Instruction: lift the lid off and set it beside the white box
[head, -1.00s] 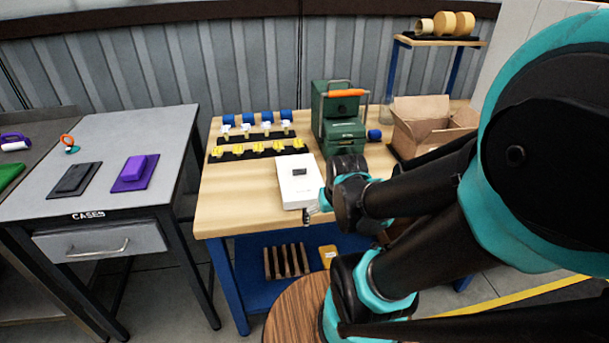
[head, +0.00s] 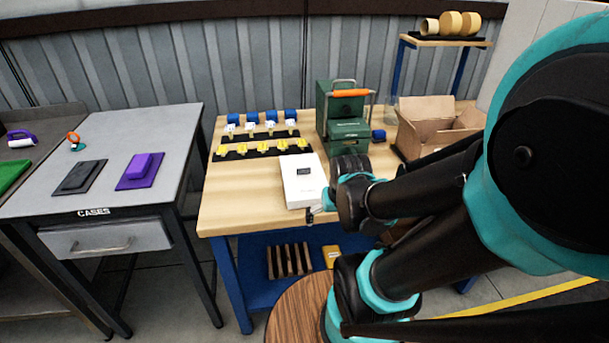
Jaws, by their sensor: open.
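The white box (head: 302,188) lies on the wooden workbench near its front edge, with a small dark mark on its top. Its top looks closed, but I cannot make out where the lid meets the box. My gripper (head: 312,213) is at the box's front right corner, small in the view and partly hidden by my arm. It is open with nothing seen in it. I cannot tell whether it touches the box.
Rows of yellow and blue-and-white parts (head: 248,150) stand behind the box. A green machine (head: 345,115) and an open carton (head: 437,128) stand to the right. Bare wooden bench top (head: 235,195) lies left of the box. A grey table (head: 120,190) is further left.

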